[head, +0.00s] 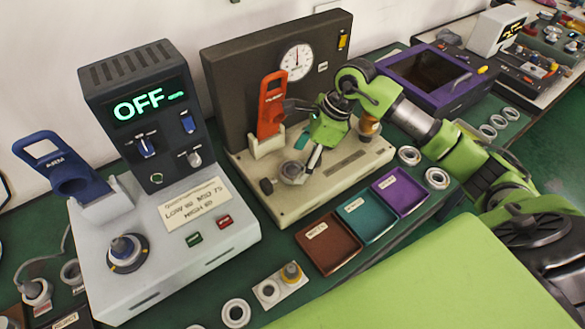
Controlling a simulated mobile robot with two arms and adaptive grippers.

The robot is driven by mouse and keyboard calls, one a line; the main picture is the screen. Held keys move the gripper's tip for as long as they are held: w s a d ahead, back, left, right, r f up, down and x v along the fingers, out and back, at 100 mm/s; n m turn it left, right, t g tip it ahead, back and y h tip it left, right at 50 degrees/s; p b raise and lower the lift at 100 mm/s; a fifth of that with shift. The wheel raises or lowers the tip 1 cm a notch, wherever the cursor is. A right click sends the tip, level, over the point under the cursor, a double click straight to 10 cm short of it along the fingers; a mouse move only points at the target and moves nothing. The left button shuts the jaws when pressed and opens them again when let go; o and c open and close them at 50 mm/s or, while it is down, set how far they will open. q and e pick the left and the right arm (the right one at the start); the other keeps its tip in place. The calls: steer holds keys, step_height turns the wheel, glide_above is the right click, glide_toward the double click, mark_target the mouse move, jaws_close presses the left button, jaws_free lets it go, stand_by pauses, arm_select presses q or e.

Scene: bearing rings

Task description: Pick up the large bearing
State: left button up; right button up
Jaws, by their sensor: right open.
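Several metal bearing rings lie about. One larger ring (235,313) lies flat on the green bench at the bottom. Two more, a nearer ring (437,178) and a farther ring (409,156), lie right of the coloured trays. I cannot tell for sure which is the large bearing. My right gripper (300,134) is open, with no ring seen in it. My left gripper is not in view.
Brown (327,248), teal (365,219) and purple (400,192) trays line the station's front. A grey control unit (165,245) reading OFF, with a blue-handled tool (65,172), stands left. A purple open box (435,75) stands behind my right arm. Small rings (488,131) lie beyond it.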

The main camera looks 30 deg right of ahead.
mark_target(295, 167)
steer(key=x, duration=0.3)
steer(key=shift+w+f+p, duration=0.1)
steer(key=shift+f+p, duration=0.05)
steer(key=shift+p, duration=0.2)
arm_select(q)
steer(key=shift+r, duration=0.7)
